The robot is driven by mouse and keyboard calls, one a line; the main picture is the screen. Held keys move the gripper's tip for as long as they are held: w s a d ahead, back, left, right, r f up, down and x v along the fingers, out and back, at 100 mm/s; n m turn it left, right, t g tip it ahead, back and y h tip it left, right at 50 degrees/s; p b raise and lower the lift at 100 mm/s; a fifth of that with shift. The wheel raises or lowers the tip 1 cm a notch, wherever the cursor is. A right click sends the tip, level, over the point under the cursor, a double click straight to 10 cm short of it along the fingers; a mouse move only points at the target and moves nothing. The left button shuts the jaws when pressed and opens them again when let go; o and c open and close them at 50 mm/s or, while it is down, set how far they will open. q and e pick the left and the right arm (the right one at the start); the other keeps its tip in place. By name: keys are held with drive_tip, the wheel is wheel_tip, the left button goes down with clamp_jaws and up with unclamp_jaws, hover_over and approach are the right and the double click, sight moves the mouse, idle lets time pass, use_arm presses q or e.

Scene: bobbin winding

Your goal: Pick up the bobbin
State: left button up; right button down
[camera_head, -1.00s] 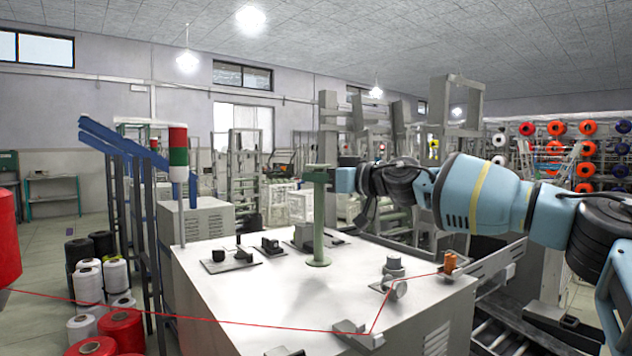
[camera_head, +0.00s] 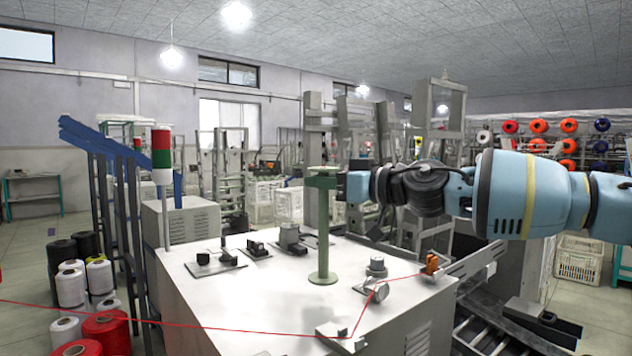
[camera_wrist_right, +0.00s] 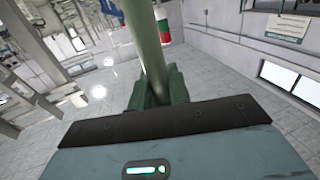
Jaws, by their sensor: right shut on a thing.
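The bobbin (camera_head: 323,235) is a tall, slim, pale green spool with a round flange at its foot. It stands upright at the white machine top (camera_head: 225,290) in the head view; I cannot tell whether its foot touches the surface. My right gripper (camera_head: 322,181) comes in from the right and is shut on the bobbin's upper end. In the right wrist view the green shaft (camera_wrist_right: 146,45) runs up between the green fingers (camera_wrist_right: 160,88). My left gripper is in neither view.
A red thread (camera_head: 200,326) runs low across the machine top to an orange guide (camera_head: 431,263). Black fittings (camera_head: 256,247) and a grey knob (camera_head: 377,264) stand around the bobbin. A red and green signal post (camera_head: 161,155) rises at left, near red thread cones (camera_head: 106,332).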

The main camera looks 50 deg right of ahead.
drive_tip(key=shift+s+a+r, duration=0.1)
drive_tip(key=shift+s+a, duration=0.15)
drive_tip(key=shift+s, duration=0.35)
drive_tip(key=shift+s+a, duration=0.25)
drive_tip(key=shift+s, duration=0.35)
drive_tip(key=shift+s+a+r, duration=0.1)
drive_tip(key=shift+s+a, duration=0.15)
drive_tip(key=shift+s, duration=0.35)
